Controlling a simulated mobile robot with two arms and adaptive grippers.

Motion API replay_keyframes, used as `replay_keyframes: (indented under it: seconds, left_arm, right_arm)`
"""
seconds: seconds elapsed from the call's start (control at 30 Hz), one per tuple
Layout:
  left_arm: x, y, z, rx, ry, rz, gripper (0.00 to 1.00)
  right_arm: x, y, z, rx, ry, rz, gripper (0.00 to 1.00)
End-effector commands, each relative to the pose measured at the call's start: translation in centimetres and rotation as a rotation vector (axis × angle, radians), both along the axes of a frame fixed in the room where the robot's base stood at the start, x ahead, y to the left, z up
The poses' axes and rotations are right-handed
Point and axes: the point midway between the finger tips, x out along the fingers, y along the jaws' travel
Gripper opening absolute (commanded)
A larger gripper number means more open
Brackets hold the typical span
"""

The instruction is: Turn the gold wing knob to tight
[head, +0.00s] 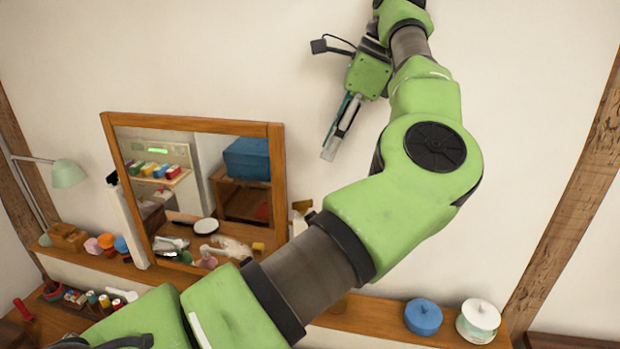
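A wood-framed mirror (278,170) stands tilted on a wooden ledge against the wall, beside a pale upright post (127,222). My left arm crosses in front of the mirror's lower right and hides that part. My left gripper (336,142) is up and to the right of the mirror, in front of the bare wall, with its fingers pointing down and left. It is clear of the mirror and seems to hold nothing. The fingers are seen nearly edge-on, so their opening is unclear. My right gripper is not in view.
A green lamp (69,173) stands at the left. Small coloured items crowd the lower left. The wall above is clear.

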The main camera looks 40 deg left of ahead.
Motion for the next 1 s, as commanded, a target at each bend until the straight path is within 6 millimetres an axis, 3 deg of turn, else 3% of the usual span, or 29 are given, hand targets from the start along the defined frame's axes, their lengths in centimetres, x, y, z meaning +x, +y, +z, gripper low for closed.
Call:
replay_keyframes:
  seconds: [0.17, 0.43, 0.8, 1.0]
  left_arm:
    - [-0.2, 0.3, -0.9, 0.000, 0.003, 0.003, 0.28]
    - [-1.3, 1.6, -5.0, 0.001, 0.004, 0.006, 0.28]
    - [-2.8, 3.5, -10.5, -0.001, 0.003, 0.002, 0.28]
    - [-3.1, 4.1, -12.3, -0.001, 0.001, -0.001, 0.28]
  right_arm:
    - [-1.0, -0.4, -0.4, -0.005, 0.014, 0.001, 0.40]
    - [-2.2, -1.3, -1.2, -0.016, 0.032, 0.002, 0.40]
    - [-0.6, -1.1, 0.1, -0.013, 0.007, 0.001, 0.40]
    - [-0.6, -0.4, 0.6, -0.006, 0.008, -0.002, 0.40]
